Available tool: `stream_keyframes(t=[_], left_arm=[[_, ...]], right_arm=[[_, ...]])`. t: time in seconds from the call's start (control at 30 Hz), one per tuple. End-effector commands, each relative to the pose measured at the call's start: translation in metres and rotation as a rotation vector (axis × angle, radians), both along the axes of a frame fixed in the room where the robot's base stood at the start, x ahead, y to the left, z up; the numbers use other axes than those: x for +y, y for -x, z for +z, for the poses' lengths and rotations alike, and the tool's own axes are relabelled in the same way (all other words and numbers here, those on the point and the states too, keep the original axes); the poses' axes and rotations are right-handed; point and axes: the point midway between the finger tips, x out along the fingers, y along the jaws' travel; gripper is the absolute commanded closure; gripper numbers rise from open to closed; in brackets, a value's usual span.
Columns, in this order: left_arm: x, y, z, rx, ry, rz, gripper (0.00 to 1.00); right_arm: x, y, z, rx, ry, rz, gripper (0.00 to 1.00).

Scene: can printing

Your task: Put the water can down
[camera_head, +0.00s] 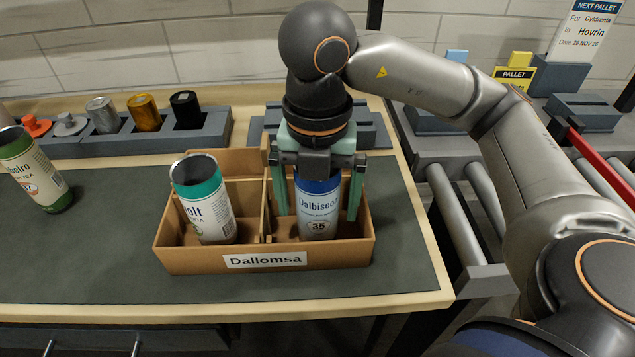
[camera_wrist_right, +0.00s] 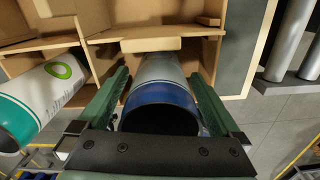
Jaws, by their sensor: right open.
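The blue-and-white can (camera_head: 318,207), which I take to be the water can, stands upright in the right front compartment of the cardboard carton (camera_head: 200,261) labelled "Dallomsa". Its label reads partly "Dalbisco" and "35"; small print is unclear. My right gripper (camera_head: 317,214) is above it, pointing down, with its green fingers apart on either side of the can. In the right wrist view the can (camera_wrist_right: 161,92) shows between the open fingers, with a gap at each side. My left gripper is not in view.
A teal-and-white can (camera_head: 208,208) leans slightly in the left compartment, and a green-and-white can (camera_head: 33,170) stands at far left. A grey rack (camera_head: 150,143) holds several small cylinders behind. Rollers (camera_head: 467,222) lie right of the table.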

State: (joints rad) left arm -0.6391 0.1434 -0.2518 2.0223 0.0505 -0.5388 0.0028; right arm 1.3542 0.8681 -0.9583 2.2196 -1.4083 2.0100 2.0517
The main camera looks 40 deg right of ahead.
Motion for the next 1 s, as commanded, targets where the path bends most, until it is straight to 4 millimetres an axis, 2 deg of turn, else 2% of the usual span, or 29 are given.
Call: stream_keyframes(t=[0.17,0.4,0.6,0.8,1.0], left_arm=[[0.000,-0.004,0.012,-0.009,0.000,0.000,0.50],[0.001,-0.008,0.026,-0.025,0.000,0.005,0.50],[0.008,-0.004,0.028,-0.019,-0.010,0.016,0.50],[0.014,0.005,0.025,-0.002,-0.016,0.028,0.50],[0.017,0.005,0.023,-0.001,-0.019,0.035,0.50]], right_arm=[[0.000,-0.001,0.021,-0.005,0.000,-0.001,0.00],[0.000,-0.001,0.070,-0.006,0.000,-0.001,0.00],[0.000,0.000,0.104,-0.004,0.000,-0.001,0.00],[0.000,0.000,0.120,-0.002,0.001,-0.001,0.00],[0.000,0.000,0.123,0.001,0.000,0.000,0.00]])
